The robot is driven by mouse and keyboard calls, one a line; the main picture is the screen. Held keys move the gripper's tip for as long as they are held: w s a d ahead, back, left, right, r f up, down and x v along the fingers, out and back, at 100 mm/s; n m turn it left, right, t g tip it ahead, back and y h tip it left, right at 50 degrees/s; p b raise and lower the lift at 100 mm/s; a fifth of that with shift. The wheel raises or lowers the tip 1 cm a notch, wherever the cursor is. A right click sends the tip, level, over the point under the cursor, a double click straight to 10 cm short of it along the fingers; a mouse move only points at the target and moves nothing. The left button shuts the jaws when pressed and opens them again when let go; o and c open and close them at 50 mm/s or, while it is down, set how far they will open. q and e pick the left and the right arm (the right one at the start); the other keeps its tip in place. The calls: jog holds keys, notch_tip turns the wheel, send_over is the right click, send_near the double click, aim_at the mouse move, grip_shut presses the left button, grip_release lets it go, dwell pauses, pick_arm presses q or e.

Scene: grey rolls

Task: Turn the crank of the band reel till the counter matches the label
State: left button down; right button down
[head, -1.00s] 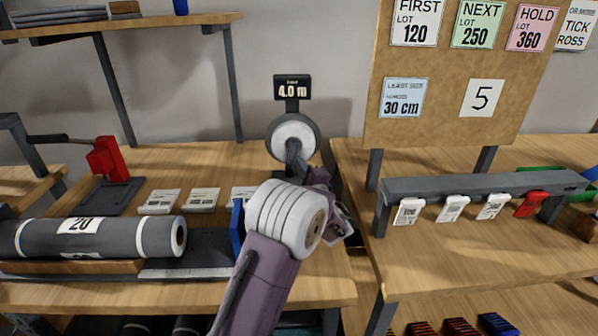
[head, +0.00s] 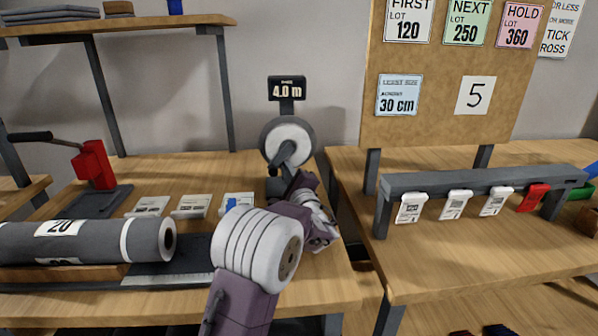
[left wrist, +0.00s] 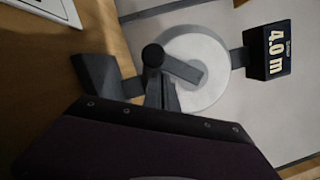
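The band reel (head: 300,134) is a pale disc in a dark frame at the back of the left bench. Its counter (head: 286,89) above reads 4.0 m, also in the left wrist view (left wrist: 277,50). The crank (head: 281,155) points down and left, and its round dark knob (left wrist: 153,56) faces the left wrist camera. My left gripper (head: 290,183) is at the crank's end; its dark fingers (left wrist: 162,88) appear closed at the handle, partly hidden behind the knob. A white card (head: 475,95) on the board reads 5. My right gripper is not in view.
A grey rack (head: 480,182) with white tags and one red tag stands on the right bench. A gap separates the benches.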

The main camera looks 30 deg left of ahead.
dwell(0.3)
pick_arm(q)
jog(key=v, duration=0.7)
jog(key=shift+s+d+p, duration=0.1)
jog(key=shift+p, duration=0.25)
jog(key=shift+s+d, duration=0.1)
jog(key=shift+s, duration=0.05)
jog(key=shift+f, duration=0.1)
